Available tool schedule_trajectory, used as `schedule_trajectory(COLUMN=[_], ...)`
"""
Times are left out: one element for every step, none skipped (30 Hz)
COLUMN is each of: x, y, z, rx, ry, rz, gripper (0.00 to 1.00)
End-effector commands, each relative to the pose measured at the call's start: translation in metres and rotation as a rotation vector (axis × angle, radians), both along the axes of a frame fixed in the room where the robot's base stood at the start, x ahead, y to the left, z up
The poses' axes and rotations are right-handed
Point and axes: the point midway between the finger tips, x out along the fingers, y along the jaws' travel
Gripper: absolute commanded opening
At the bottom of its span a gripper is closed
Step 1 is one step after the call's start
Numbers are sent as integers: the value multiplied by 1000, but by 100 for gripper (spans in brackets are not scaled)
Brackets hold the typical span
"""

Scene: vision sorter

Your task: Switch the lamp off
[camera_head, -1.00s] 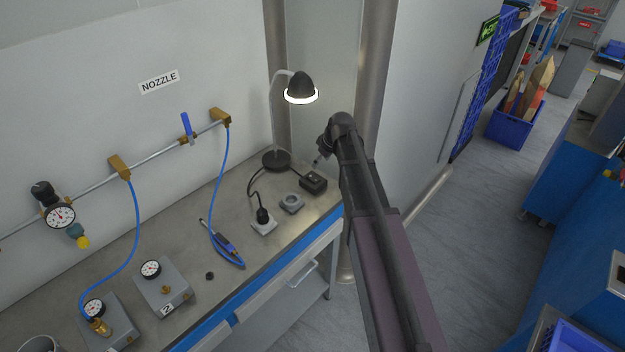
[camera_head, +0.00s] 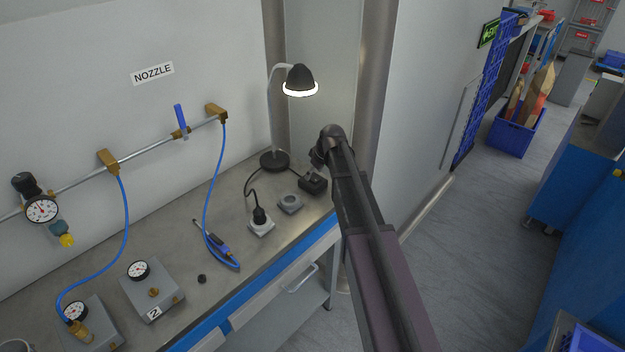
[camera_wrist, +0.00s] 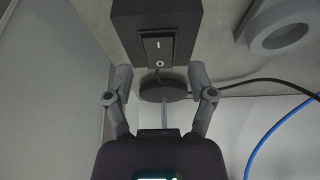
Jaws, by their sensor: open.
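The desk lamp (camera_head: 300,78) stands at the back of the bench by the corner, and its ring is lit white. Its round dark base (camera_head: 274,161) also shows in the wrist view (camera_wrist: 163,89). A black switch box (camera_head: 313,184) sits on the bench in front of the base. In the wrist view the box carries a rocker switch (camera_wrist: 159,49) marked I and O. My gripper (camera_wrist: 160,82) is open and empty, its fingers on either side below the switch in the picture. In the head view my arm hides part of the gripper beside the box.
A grey ring-shaped fixture (camera_head: 290,203) and a white socket with a black plug (camera_head: 260,222) sit left of the box. A blue air tool (camera_head: 218,244) lies further left. A metal post stands behind my arm.

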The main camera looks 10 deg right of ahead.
Motion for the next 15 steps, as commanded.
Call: schedule_trajectory(x=[1,2,2,3,3,3,4,4,4,4,4,4,4,4,4], y=[1,1,2,2,2,3,3,3,3,3,3,4,3,4,4], z=[-6,-7,-8,-9,-10,-11,-11,-11,-12,-12,-12,-12,-12,-12,-11], rx=[0,0,0,0,0,0,0,0,0,0,0,0,0,0,0], ry=[0,0,0,0,0,0,0,0,0,0,0,0,0,0,0], rz=[0,0,0,0,0,0,0,0,0,0,0,0,0,0,0], gripper=[71,71,71,71,71,71,71,71,71,71,71,71,71,71,71])
